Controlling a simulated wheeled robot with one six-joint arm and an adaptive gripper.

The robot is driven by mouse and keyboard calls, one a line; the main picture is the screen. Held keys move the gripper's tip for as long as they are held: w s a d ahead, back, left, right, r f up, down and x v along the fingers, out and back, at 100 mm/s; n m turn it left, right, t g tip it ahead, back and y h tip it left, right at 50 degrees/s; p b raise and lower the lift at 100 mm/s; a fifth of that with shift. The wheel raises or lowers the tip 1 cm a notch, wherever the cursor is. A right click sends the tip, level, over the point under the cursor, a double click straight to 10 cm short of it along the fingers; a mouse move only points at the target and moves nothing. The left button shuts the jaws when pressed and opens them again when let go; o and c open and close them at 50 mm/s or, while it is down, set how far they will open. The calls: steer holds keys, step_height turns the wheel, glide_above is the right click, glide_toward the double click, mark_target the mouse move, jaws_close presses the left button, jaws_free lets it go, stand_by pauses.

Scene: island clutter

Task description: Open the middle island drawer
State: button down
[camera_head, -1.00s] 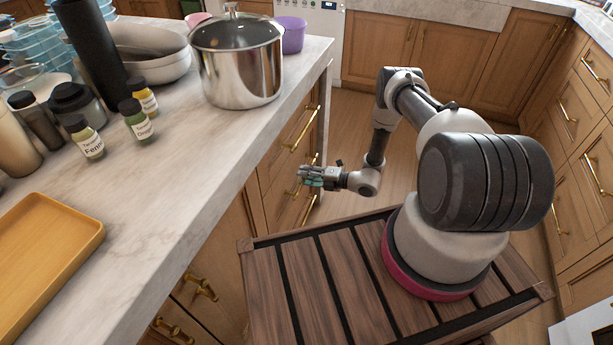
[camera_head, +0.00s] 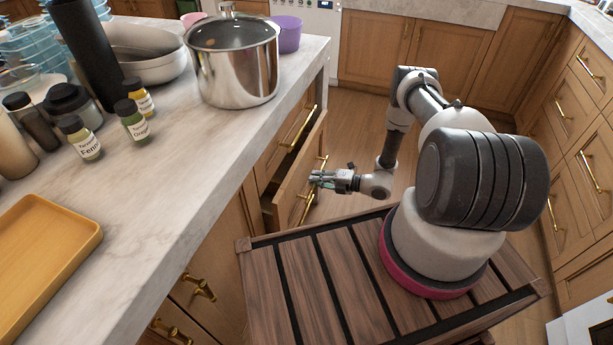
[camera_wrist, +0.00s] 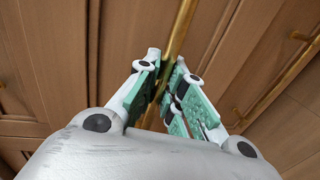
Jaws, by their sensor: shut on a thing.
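The middle island drawer (camera_head: 298,178) stands partly pulled out, with a dark gap above its wooden front, below the upper drawer. My gripper (camera_head: 316,179) is at the drawer's long brass handle (camera_head: 308,205). In the wrist view, the brass bar (camera_wrist: 182,30) runs between the green-padded fingers of my gripper (camera_wrist: 167,88), which are shut on it. The drawer's inside is mostly hidden by its front and the countertop.
The upper drawer's brass handle (camera_head: 299,129) is just above. The marble countertop (camera_head: 190,165) holds a steel pot (camera_head: 236,75), spice jars and a yellow tray (camera_head: 40,255). Floor (camera_head: 362,135) is clear between the island and the far cabinets.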

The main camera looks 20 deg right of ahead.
steer(key=f+v, duration=0.3)
steer(key=v, duration=1.3)
steer(key=d+f+v, duration=0.1)
steer(key=f+v, duration=0.2)
steer(key=v, duration=1.3)
steer(key=shift+s+d, duration=0.15)
steer(key=shift+s, duration=0.4)
steer(key=shift+f, duration=0.1)
steer(key=c, duration=1.5)
jaws_free()
steer(key=v, duration=1.2)
